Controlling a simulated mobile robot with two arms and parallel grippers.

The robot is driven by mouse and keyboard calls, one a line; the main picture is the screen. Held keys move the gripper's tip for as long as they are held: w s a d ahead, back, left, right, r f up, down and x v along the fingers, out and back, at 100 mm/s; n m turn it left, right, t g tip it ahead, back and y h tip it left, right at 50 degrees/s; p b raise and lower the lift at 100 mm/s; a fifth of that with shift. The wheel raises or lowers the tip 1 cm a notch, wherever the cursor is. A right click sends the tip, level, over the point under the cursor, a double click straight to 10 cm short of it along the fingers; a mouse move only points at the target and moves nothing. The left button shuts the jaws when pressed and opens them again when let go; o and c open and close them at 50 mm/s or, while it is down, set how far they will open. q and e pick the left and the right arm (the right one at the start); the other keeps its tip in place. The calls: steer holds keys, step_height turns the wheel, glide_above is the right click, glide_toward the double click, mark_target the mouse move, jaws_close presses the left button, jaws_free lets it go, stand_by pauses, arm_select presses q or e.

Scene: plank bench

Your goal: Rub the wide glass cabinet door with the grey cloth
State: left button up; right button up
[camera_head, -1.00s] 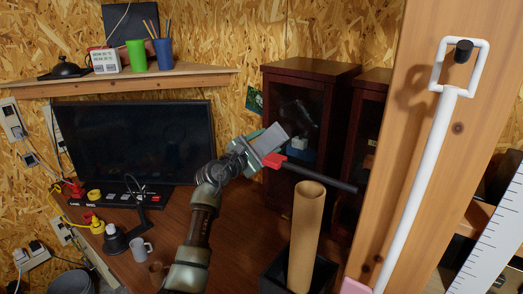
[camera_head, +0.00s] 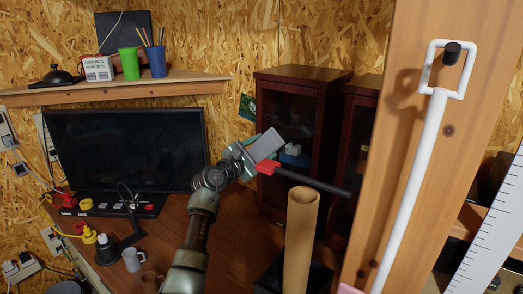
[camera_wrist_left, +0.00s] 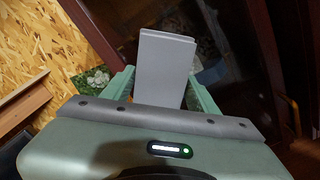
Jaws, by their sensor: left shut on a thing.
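The grey cloth (camera_head: 265,146) looks like a flat folded pad. My left gripper (camera_head: 248,158) is shut on it and holds it up, tilted, in front of the dark wooden cabinet. The cabinet's glass door (camera_head: 297,112) is dark and shows dim reflections. In the left wrist view the cloth (camera_wrist_left: 165,62) stands up from between the green fingers, with the dark glass (camera_wrist_left: 222,30) behind and to its right. I cannot tell whether the cloth touches the glass. My right gripper is not in view.
A black rod with a red end (camera_head: 312,182) crosses just right of my gripper. A cardboard tube (camera_head: 300,240) stands in a black bin. A wooden post (camera_head: 420,150) with a white-handled tool blocks the right. A monitor (camera_head: 125,150) stands left on the desk.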

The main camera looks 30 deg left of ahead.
arm_select(q)
steer(key=shift+w+d+b, duration=0.1)
steer(key=shift+w+b, duration=0.2)
steer(key=shift+w, duration=0.35)
steer(key=shift+r, duration=0.1)
